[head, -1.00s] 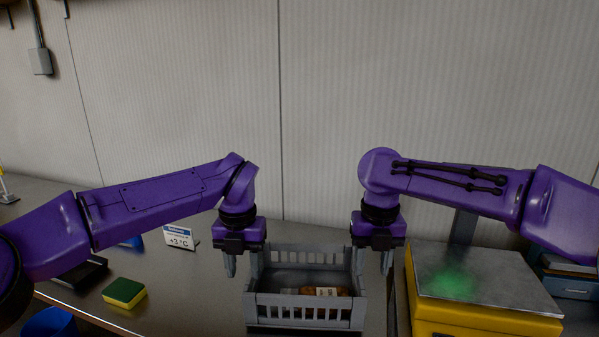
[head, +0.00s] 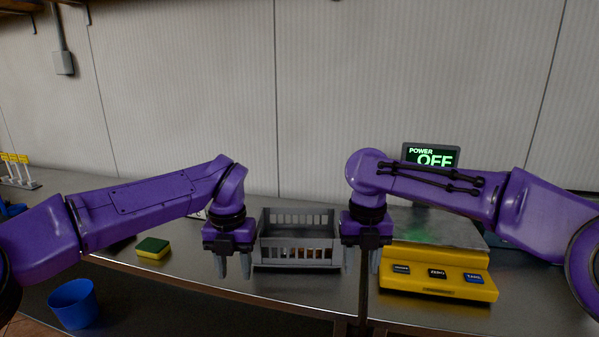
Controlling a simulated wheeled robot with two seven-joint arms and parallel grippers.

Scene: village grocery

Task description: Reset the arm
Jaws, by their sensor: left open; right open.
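My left gripper (head: 233,266) is open and empty, pointing down in front of the left end of the grey crate. My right gripper (head: 361,258) is open and empty, pointing down between the crate and the yellow scale. Both purple arms reach in from the sides, with the forearms roughly level and the grippers hanging below the wrists. The sign seen behind my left wrist is mostly hidden now.
A green-yellow sponge (head: 152,248) lies at left. A blue cup (head: 74,304) is lower left.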

